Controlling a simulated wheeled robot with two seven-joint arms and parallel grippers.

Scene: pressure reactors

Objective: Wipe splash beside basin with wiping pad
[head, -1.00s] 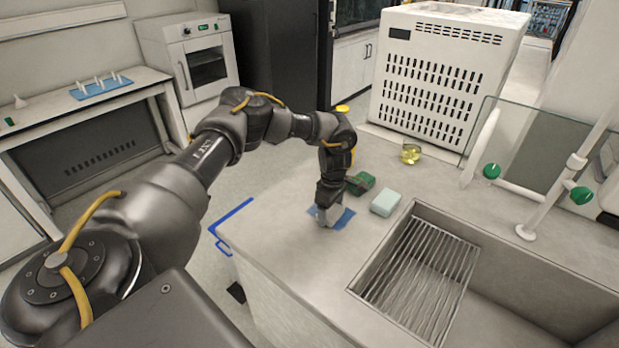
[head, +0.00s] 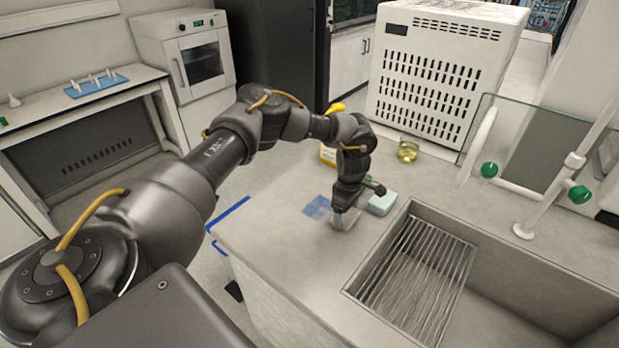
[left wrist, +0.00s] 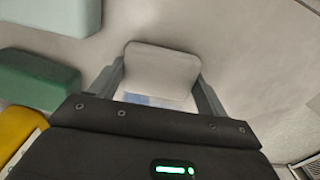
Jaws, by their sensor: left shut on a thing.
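My left gripper (head: 343,216) is shut on a pale grey wiping pad (left wrist: 162,70), low over the counter just left of the basin (head: 480,262). In the left wrist view the pad sits between the two fingers (left wrist: 160,85). The pad looks to be at the counter surface, but contact cannot be told for certain. The blue splash (head: 317,207) shows on the counter just left of the gripper. A bluish strip (left wrist: 150,100) also shows by the pad in the left wrist view. My right gripper is not in view.
A pale mint block (head: 382,203) lies close right of the gripper. A green block (left wrist: 38,80), mostly hidden by my gripper in the head view, is beside it. A yellow-labelled bottle (head: 327,155) and a beaker (head: 408,151) stand behind. The front-left counter is clear.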

